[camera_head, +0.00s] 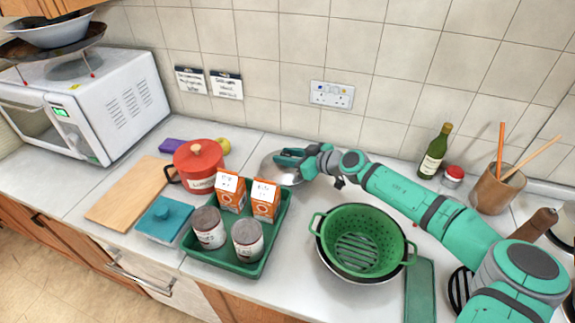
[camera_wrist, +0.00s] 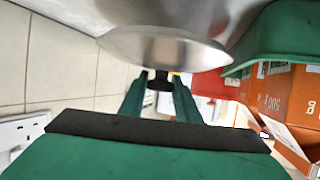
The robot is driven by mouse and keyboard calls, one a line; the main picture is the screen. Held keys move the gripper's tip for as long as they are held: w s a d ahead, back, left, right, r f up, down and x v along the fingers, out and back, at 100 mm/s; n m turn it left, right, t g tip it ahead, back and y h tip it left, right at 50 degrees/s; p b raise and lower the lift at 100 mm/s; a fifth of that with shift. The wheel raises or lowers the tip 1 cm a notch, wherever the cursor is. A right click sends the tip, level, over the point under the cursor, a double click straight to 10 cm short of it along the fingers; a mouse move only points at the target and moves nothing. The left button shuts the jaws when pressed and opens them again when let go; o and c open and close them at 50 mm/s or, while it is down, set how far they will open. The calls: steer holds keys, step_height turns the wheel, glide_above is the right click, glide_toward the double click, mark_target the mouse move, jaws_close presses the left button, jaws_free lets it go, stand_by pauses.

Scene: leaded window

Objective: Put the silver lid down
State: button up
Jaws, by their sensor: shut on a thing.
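The silver lid (camera_head: 272,167) is behind the green tray, near the tiled wall, in the head view. My gripper (camera_head: 288,157) reaches it from the right and partly covers it. In the wrist view the lid (camera_wrist: 165,47) shows as a shiny disc just past my fingertips. My gripper's two fingers (camera_wrist: 161,88) are closed around its dark knob. I cannot tell whether the lid's rim touches the worktop or is slightly above it.
The green tray (camera_head: 222,263) holds two cans and two orange cartons, close in front of the lid. A red pot (camera_head: 200,164) stands left of it. A green colander (camera_head: 358,241) is to the right. Worktop between tray and colander (camera_head: 296,238) is clear.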

steer(key=f, duration=0.2)
steer(key=d+f, duration=0.1)
steer(key=shift+f, duration=0.35)
steer(key=o, duration=1.2)
steer(key=shift+s+a, duration=0.1)
steer(key=shift+c, duration=0.2)
steer(key=v, duration=1.2)
steer(key=shift+a+r, duration=0.1)
